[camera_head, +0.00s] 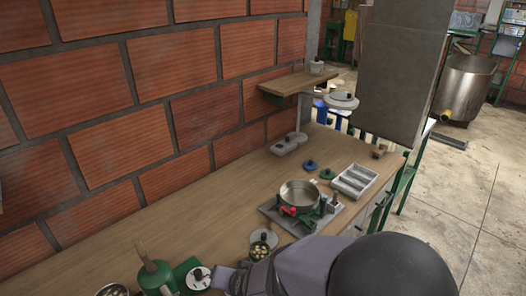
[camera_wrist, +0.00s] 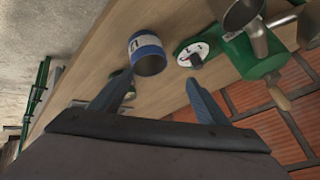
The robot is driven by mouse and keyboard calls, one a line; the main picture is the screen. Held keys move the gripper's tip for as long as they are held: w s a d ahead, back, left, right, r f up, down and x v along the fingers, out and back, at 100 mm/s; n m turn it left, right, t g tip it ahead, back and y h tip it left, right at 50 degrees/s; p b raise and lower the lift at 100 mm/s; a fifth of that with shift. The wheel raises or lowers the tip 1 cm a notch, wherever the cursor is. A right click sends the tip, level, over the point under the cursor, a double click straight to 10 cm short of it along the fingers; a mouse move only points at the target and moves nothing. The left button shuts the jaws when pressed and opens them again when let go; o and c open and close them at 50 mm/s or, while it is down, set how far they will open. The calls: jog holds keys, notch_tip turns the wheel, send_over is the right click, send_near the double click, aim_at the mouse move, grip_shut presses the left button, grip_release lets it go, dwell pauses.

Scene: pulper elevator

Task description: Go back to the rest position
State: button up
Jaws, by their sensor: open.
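My gripper (camera_wrist: 157,98) is open in the wrist view, its two blue-grey fingers wide apart with nothing between them. Beyond the fingertips a blue and white can (camera_wrist: 147,54) is on the wooden counter (camera_wrist: 100,58), apart from the fingers. A green machine with a metal hopper (camera_wrist: 243,15) is at the upper right of that view. In the head view my grey arm reaches in from the bottom right over the counter's near part. The fingers are hard to make out there, close to the white disc with a dark knob (camera_head: 199,277).
In the head view a metal pan (camera_head: 299,192) sits over a grey tray (camera_head: 329,219). A divided grey tray (camera_head: 365,172) is to its right. A small wooden shelf (camera_head: 290,84) juts from the brick wall (camera_head: 100,88). A grey column (camera_head: 400,75) stands behind.

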jog(key=s+d+g+h, duration=0.1)
jog(key=s+d+g, duration=0.2)
jog(key=s+d, duration=0.4)
jog(key=s+d+r+n+g+h+p, duration=0.1)
jog(key=s+d, duration=0.6)
jog(key=d, duration=0.8)
jog(key=g+h, duration=0.1)
jog(key=g, duration=0.1)
jog(key=shift+d+n+g, duration=0.25)
jog(key=shift+n+g, duration=0.05)
jog(key=shift+g, duration=0.1)
jog(key=shift+r, duration=0.1)
